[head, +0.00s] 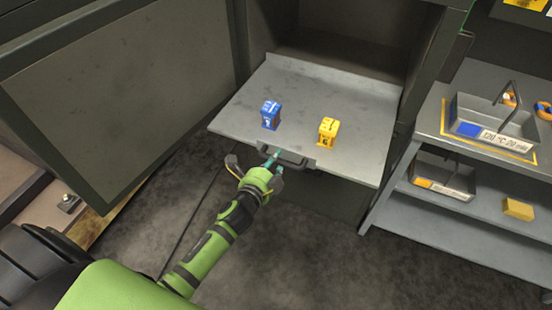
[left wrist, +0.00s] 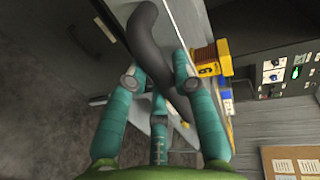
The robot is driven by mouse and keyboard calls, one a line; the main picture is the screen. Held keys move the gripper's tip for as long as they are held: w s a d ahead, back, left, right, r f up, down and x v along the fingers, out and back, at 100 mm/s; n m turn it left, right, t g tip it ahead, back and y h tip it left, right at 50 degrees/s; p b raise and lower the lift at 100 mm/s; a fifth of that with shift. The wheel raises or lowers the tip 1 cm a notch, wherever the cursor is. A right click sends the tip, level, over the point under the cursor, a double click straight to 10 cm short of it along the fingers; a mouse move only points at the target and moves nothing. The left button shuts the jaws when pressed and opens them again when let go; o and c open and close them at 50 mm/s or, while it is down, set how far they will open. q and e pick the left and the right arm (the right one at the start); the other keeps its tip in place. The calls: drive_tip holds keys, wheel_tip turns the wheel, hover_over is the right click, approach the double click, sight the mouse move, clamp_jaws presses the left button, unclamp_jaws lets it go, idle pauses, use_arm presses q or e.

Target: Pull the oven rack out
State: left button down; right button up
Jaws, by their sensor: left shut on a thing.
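The oven rack (head: 300,95) is a flat grey plate that stands partly out of the dark oven opening, its front edge over the floor. A dark bar handle (head: 290,158) is fixed at its front edge; it also shows in the left wrist view (left wrist: 150,45). My left gripper (head: 272,158) is shut on this handle, its teal fingers around the bar in the left wrist view. A blue block (head: 270,115) and a yellow block (head: 328,131) stand upright on the rack. My right gripper is out of view.
The large oven door (head: 120,90) stands open at left. A grey shelf unit (head: 450,207) stands at right, with trays (head: 490,120) and a yellow block (head: 518,209) on it. The dark floor (head: 310,240) in front of the rack is clear.

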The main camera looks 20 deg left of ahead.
use_arm(q)
drive_tip(key=c, duration=1)
unclamp_jaws()
drive_tip(key=v, duration=1.2)
